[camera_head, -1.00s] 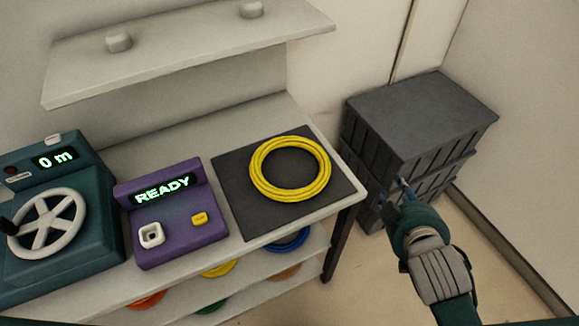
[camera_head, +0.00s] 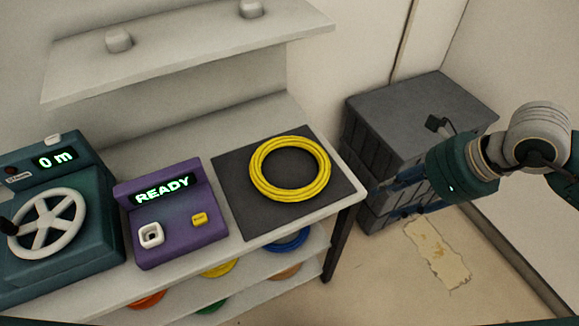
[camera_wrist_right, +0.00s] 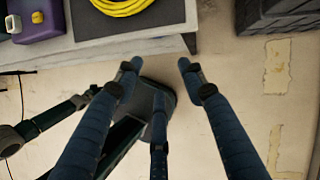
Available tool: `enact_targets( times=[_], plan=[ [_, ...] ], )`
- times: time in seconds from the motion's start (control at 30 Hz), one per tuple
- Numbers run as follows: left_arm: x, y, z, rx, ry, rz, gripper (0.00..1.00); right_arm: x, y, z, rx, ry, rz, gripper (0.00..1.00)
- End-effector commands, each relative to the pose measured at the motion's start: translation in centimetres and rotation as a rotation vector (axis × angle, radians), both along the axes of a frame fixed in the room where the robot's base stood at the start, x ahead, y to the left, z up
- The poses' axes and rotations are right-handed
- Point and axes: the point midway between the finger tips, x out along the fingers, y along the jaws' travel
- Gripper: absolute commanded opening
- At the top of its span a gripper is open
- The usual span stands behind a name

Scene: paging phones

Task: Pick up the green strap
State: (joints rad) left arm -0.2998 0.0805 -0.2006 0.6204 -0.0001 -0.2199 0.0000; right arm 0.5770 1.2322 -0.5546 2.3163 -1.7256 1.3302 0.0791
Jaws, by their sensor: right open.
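A green coiled piece (camera_head: 212,306) shows only in part on the lowest shelf under the bench in the head view. The shelf above hides much of it, and I cannot tell if it is a strap. My right gripper (camera_head: 388,201) is to the right of the bench, in front of the dark crate, well away from the green piece. In the right wrist view the right gripper (camera_wrist_right: 158,72) is open with nothing between its fingers. My left gripper is not in view.
A yellow coil (camera_head: 290,168) lies on a dark mat (camera_head: 240,215) on the bench. A purple READY device (camera_head: 180,235) and a wheeled teal machine (camera_head: 85,245) stand left. A blue coil (camera_head: 288,240) sits on a lower shelf. The dark crate (camera_head: 425,95) stands right.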

Motion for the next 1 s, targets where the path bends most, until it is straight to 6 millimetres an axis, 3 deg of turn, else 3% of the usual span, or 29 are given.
enact_targets(
  times=[0.03, 0.17, 0.53, 0.6, 0.67, 0.77, 0.83, 0.9, 1.0],
  plan=[
    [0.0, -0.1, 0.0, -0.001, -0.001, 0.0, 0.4, 0.2, -1.5, -0.1, -0.051, -0.003, -0.013, 0.4],
    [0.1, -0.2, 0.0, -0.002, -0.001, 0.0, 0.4, 0.3, -3.1, -0.2, -0.103, -0.003, -0.027, 0.4],
    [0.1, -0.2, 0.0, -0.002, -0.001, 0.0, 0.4, 0.3, -2.9, -0.2, -0.098, -0.001, -0.024, 0.4],
    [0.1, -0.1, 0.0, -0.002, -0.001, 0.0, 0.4, 0.1, -2.1, -0.3, -0.073, 0.001, -0.016, 0.4],
    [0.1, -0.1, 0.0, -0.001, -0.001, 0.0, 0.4, -0.2, -0.1, -0.2, -0.009, 0.006, 0.001, 0.4],
    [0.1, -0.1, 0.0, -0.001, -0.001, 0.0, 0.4, -1.2, 6.2, 0.9, 0.214, 0.022, 0.043, 0.4],
    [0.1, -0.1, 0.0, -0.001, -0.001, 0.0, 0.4, -2.3, 12.0, 3.4, 0.459, 0.047, 0.059, 0.4],
    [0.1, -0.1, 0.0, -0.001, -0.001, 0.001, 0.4, -3.2, 17.1, 7.8, 0.751, 0.083, 0.04, 0.4],
    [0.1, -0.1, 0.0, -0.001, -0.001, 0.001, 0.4, -2.5, 20.6, 15.6, 1.183, 0.143, -0.075, 0.4]
  ],
)
